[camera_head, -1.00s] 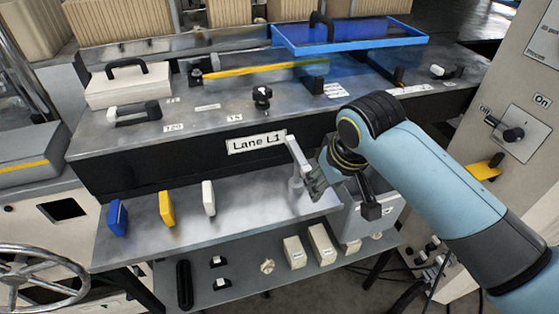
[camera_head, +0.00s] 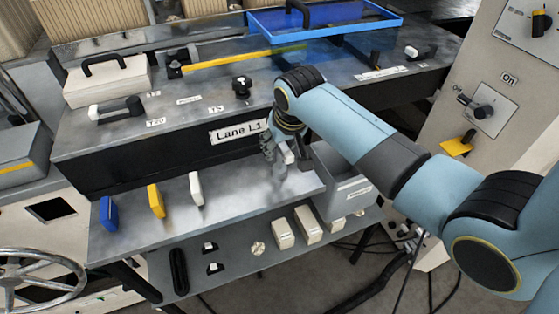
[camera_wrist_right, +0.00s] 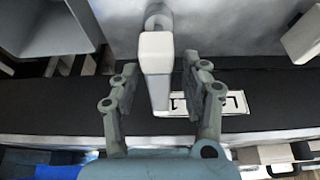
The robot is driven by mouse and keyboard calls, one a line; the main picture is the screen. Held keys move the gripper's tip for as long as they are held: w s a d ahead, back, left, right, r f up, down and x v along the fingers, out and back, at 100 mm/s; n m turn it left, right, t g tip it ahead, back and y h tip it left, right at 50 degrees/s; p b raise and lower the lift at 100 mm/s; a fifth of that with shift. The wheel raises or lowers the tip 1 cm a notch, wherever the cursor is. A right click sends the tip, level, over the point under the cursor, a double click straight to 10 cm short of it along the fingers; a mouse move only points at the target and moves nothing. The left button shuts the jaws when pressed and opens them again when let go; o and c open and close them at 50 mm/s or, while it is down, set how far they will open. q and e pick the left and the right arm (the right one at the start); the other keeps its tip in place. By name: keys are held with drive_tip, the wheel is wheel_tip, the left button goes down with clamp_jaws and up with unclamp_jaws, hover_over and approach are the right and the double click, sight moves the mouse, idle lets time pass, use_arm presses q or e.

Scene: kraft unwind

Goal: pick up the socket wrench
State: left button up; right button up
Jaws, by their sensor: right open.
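The socket wrench is the pale grey and white T-shaped tool (camera_head: 289,157) standing on the metal shelf below the Lane L1 label; in the head view my right gripper partly hides it. In the right wrist view its white block-like handle (camera_wrist_right: 157,58) lies between the two fingers, with a round grey part behind it. My right gripper (camera_head: 270,150) is open, its fingers (camera_wrist_right: 160,68) on either side of the handle, with visible gaps on both sides. My left gripper is not in view.
A grey bin (camera_head: 345,187) stands right of the wrench. Blue, yellow and white upright blocks (camera_head: 156,200) stand on the shelf's left. The machine's black front face (camera_head: 150,158) rises behind the shelf. A control panel (camera_head: 480,100) is at the right.

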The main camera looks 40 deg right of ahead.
drive_tip(key=shift+x, duration=0.85)
clamp_jaws()
drive_tip(key=shift+r, duration=0.1)
